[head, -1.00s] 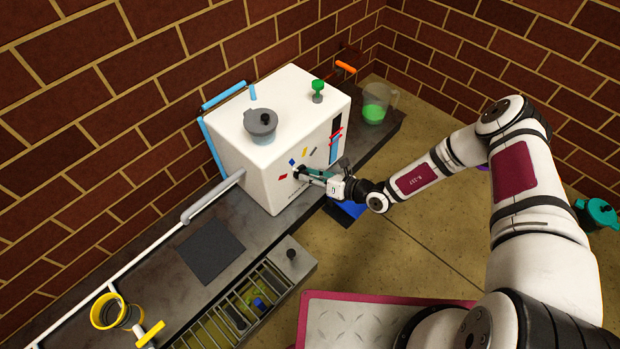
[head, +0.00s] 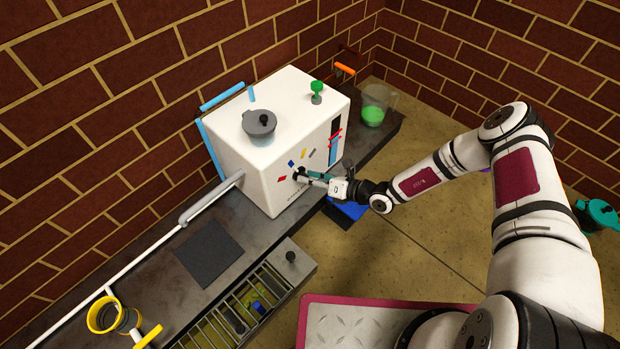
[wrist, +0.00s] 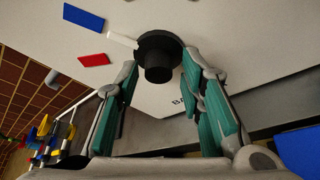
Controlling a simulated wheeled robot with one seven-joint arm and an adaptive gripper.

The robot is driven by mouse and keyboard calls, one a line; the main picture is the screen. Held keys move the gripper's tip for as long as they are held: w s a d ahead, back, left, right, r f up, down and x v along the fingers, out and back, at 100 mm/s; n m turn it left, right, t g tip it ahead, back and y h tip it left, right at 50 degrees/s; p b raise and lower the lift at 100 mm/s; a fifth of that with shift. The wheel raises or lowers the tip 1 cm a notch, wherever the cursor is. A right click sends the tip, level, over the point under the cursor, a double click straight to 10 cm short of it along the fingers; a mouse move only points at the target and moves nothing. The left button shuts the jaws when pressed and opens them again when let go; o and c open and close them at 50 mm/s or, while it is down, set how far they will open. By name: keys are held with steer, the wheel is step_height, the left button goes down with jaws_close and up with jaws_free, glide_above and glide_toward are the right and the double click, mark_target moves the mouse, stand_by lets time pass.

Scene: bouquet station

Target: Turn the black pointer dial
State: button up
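The black pointer dial (wrist: 159,60) is on the white front face of the machine (head: 262,170), with a round knob standing out and a white pointer (wrist: 122,40) toward the upper left in the wrist view. In the head view the dial (head: 299,172) is small and partly hidden by my gripper. My gripper (wrist: 161,68) has its green-padded fingers on either side of the knob, with small gaps visible, so it looks open around it. My gripper (head: 308,177) faces the front panel in the head view.
Blue (wrist: 84,18) and red (wrist: 94,59) marks lie beside the dial. A grey pot (head: 259,125) and green knob (head: 317,92) are on top of the machine. A jug of green liquid (head: 374,105) stands to the right. A drawer (head: 243,303) is at the counter front.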

stand_by(0.3)
steer(key=v, duration=1.2)
steer(key=shift+w, duration=0.1)
